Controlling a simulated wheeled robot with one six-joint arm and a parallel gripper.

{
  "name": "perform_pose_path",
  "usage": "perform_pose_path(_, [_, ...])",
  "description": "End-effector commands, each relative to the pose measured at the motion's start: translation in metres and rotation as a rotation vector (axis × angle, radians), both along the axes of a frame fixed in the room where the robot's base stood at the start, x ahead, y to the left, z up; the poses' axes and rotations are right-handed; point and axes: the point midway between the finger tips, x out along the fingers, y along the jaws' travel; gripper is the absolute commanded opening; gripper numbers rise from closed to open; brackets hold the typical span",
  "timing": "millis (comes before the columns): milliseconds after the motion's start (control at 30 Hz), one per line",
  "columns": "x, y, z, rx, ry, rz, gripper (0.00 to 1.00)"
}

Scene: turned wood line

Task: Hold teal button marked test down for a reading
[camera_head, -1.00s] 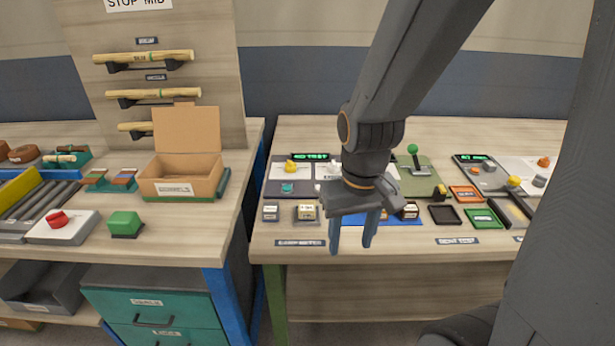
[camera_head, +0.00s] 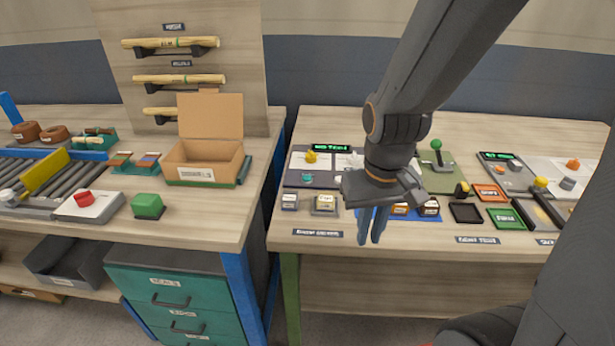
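The teal button (camera_head: 307,179) is a small low block on the dark panel (camera_head: 298,168) at the left end of the right bench. A yellow knob (camera_head: 311,157) and a lit green display (camera_head: 331,148) sit just behind it. A marking on the button is too small to read. My gripper (camera_head: 370,240) points down over the front of the right bench, to the right of the button and nearer to me, apart from it. Its two blue fingers are close together with a narrow gap, and nothing shows between them.
Small labelled blocks (camera_head: 325,204) stand in front of the panel, beside a blue mat (camera_head: 428,216). A green-knobbed lever (camera_head: 437,145) stands to the right. The left bench holds an open cardboard box (camera_head: 205,176), a green block (camera_head: 147,204) and a red button (camera_head: 83,197).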

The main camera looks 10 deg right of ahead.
Motion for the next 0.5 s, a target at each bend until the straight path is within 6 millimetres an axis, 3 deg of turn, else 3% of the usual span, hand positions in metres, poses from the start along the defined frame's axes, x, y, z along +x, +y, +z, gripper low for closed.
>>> perform_pose_path(67, [0.0000,0.0000,0.0000,0.000,0.000,0.000,0.00])
perform_pose_path(500, [0.0000,0.0000,0.0000,0.000,0.000,0.000,0.00])
